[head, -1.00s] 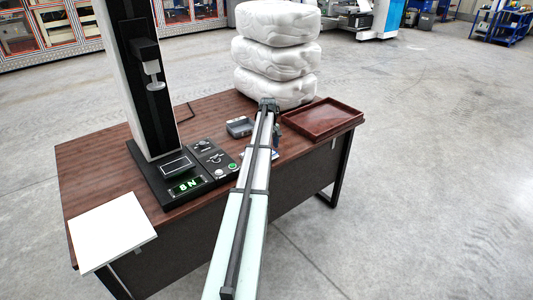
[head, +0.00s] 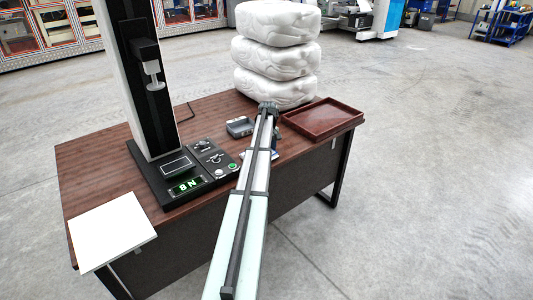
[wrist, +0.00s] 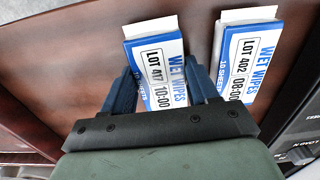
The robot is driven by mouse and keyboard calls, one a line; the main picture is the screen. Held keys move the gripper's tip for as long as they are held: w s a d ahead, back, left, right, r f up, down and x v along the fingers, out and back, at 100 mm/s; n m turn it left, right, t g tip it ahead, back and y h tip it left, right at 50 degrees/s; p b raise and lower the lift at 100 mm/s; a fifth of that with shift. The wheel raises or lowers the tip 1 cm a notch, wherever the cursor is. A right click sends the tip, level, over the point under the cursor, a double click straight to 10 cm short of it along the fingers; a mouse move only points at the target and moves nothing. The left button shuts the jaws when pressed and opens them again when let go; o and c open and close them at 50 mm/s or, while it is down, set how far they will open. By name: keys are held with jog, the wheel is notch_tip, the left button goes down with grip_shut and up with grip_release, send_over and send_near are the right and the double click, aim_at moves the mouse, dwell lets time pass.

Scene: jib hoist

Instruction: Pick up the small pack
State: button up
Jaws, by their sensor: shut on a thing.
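Two small white-and-blue wet wipes packs lie on the brown tabletop in the wrist view. The left pack (wrist: 160,66), marked LOT 417, lies between the two blue fingers of my gripper (wrist: 161,84). My gripper is shut on this pack, at its near part. The right pack (wrist: 244,60), marked LOT 402, lies just beside the right finger and is not held. In the head view my arm hides most of the packs and the fingers; only small bits of white and blue show beside it.
A reddish-brown tray (head: 322,117) stands on the table (head: 95,165) to the right of my arm. Stacked white wrapped bundles (head: 275,55) stand behind. A tester column with a control panel (head: 212,160), a small dark device (head: 240,127) and a white board (head: 112,230) are left.

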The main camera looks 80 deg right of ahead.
jog(key=shift+r, duration=0.1)
notch_tip(320, 180, up, 10)
dwell(0.6)
